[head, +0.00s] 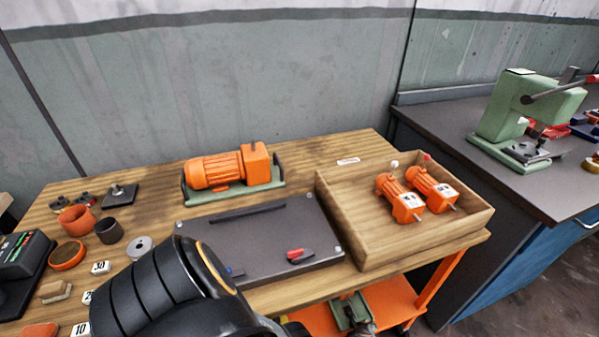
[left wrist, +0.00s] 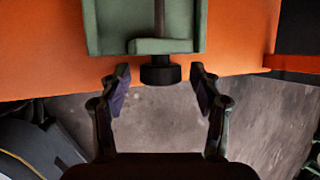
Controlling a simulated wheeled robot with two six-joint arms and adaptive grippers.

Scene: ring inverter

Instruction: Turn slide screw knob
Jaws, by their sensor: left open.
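The green slide (left wrist: 105,28) is on the orange lower shelf. Its screw (left wrist: 159,15) runs down the middle to a black round knob (left wrist: 160,70) at the near end. In the left wrist view my left gripper (left wrist: 162,85) is open, one finger on each side of the knob. Gaps show between the fingertips and the knob. In the head view the green slide (head: 350,312) is partly visible under the table, at the bottom edge. My black left arm covers the lower left of that view. My right gripper is not in view.
The orange shelf (head: 395,310) sits below the wooden table (head: 345,144). The table bears an orange motor (head: 215,172), a dark plate (head: 265,235) and a wooden tray (head: 345,205) with two small orange motors. A green press (head: 500,115) stands on the right bench.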

